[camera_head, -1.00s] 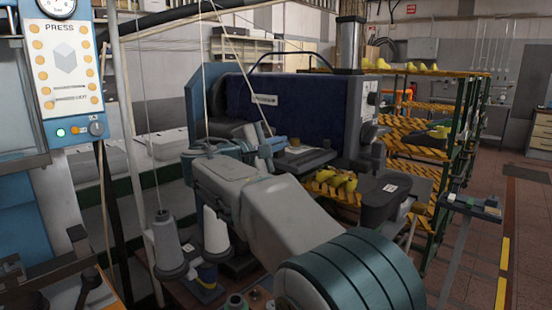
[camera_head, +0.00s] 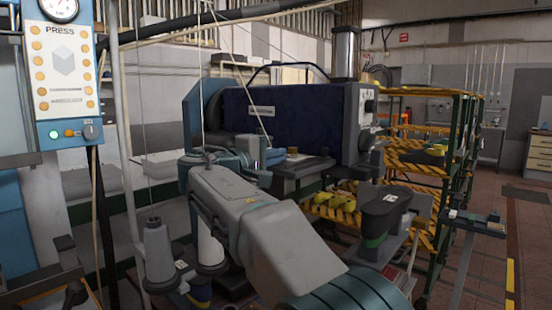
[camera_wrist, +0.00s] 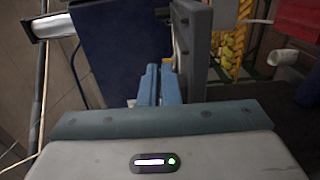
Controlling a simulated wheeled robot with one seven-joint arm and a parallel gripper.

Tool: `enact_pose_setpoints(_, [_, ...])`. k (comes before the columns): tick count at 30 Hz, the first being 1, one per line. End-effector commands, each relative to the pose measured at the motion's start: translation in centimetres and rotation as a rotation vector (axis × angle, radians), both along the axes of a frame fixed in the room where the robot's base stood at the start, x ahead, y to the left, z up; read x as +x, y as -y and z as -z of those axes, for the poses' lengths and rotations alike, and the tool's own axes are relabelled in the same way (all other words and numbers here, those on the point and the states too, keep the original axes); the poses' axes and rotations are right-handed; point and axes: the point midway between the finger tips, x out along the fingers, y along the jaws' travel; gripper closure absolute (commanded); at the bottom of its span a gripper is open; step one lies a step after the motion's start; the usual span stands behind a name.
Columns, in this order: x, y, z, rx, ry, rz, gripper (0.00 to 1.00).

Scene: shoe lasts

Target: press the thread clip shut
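I cannot make out the thread clip in either view. Threads run down past the sewing machine (camera_head: 290,115), which has a navy body and a grey end. A grey thread cone (camera_head: 157,250) and a white cone (camera_head: 210,248) stand at the lower left, partly beside my grey arm. My gripper (camera_wrist: 160,76) shows in the wrist view as two blue fingers side by side, close together with nothing visible between them. They point toward a grey machine part (camera_wrist: 188,40), and I cannot tell whether they touch it.
A press control panel (camera_head: 66,75) with a gauge is at the left. A rack (camera_head: 425,155) with yellow-and-black striped shelves stands behind at the right, with yellow shoe lasts (camera_head: 340,198) nearer the machine. Open floor (camera_head: 530,230) lies at the far right.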

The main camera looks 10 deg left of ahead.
Motion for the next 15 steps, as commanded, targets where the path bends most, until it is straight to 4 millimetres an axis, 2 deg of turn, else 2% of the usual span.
enact_pose_setpoints(6, [-0.01, -0.02, -0.03, 0.0, 0.0, -0.001, 1.0])
enact_pose_setpoints(8, [-0.01, -0.02, -0.02, 0.0, 0.0, -0.001, 0.88])
enact_pose_setpoints(15, [-0.01, -0.02, 0.0, -0.001, -0.001, 0.0, 0.88])
